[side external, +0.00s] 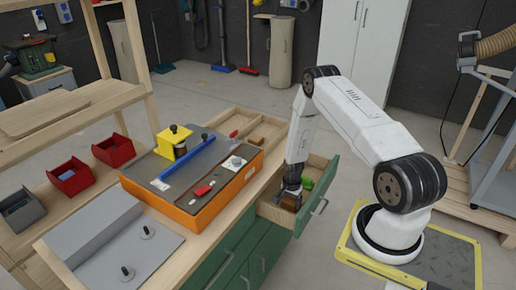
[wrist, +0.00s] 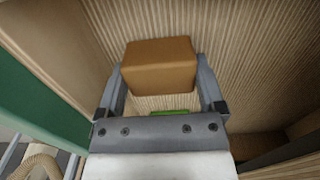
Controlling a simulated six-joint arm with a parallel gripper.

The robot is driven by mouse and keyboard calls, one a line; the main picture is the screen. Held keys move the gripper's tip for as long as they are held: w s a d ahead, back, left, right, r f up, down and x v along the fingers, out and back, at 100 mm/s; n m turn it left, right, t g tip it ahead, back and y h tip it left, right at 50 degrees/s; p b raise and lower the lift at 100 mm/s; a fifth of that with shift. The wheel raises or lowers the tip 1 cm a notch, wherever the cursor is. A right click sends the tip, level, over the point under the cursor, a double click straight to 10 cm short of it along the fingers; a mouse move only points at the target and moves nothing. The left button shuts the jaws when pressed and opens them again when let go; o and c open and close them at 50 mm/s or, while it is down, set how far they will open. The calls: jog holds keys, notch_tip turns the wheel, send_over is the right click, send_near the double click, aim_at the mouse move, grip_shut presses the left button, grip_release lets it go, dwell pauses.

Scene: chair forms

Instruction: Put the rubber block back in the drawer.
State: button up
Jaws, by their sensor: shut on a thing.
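The rubber block (wrist: 160,66) is a brown-orange box between the two fingers of my gripper (wrist: 162,88) in the wrist view. My gripper is shut on it. In the side external view my gripper (side external: 290,194) points down inside the open drawer (side external: 270,212), and the block (side external: 288,203) shows only as a small brown patch at the fingers. The drawer has a green front and a ribbed, wood-coloured inside. I cannot tell whether the block touches the drawer floor.
A green thing (side external: 307,183) lies in the drawer beside my gripper; a bit of green (wrist: 170,112) shows below the block in the wrist view. The drawer's green front (wrist: 40,85) is close on the left. An orange-sided bench unit (side external: 200,208) stands on the worktop.

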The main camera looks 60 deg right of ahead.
aim_at(290, 201)
jog(key=shift+f, duration=0.1)
jog(key=o, duration=1)
jog(key=shift+o, duration=0.2)
notch_tip(290, 201, up, 12)
dwell(0.4)
jog(key=shift+r, duration=0.2)
dwell(0.3)
